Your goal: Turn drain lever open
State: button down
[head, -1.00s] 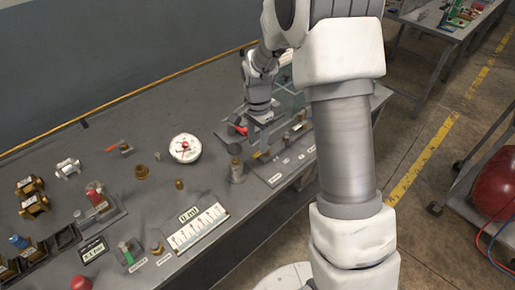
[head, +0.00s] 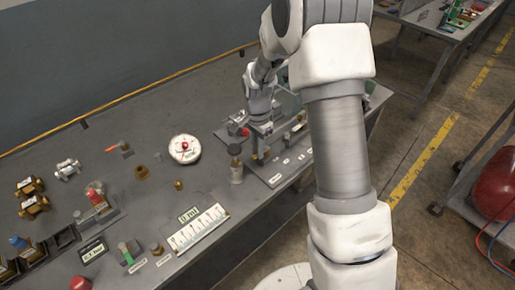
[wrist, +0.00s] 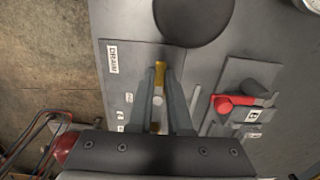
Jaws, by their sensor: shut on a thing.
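The drain lever (wrist: 160,66) is a yellow bar on a grey plate, with a pale round pivot behind its tip. A white label reading DRAIN (wrist: 112,60) lies on the same plate. My gripper (wrist: 160,84) has its two fingers on either side of the lever and is shut on it. In the head view, my gripper (head: 261,146) reaches down to the plate at the bench's right end. The lever is mostly hidden there by the fingers, so its angle is hard to read.
A red lever (wrist: 235,101) sits on a block just right of my gripper. A dark round-topped post (wrist: 193,15) stands close by.

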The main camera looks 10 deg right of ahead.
jog(key=shift+n, duration=0.3)
jog(key=n, duration=0.2)
jog(key=s+d+n+b, duration=0.1)
jog(key=shift+n, duration=0.4)
jog(key=n, duration=0.1)
jog(key=d+n, duration=0.1)
jog(key=n, duration=0.2)
jog(key=shift+s+d+n, duration=0.25)
jog(key=shift+s+n, duration=0.05)
jog(key=shift+s, duration=0.1)
jog(key=n, duration=0.1)
jog(key=d+n, duration=0.1)
jog(key=n, duration=0.2)
jog(key=shift+d, duration=0.25)
jog(key=shift+w+d+n+p, duration=0.15)
jog(key=shift+d+n, duration=0.25)
jog(key=shift+n, duration=0.8)
jog(key=shift+w+d+n+p, duration=0.1)
jog(key=shift+d+n+p, duration=0.2)
jog(key=shift+n, duration=0.9)
jog(key=c, duration=0.8)
grip_release()
jog(key=shift+c, duration=0.2)
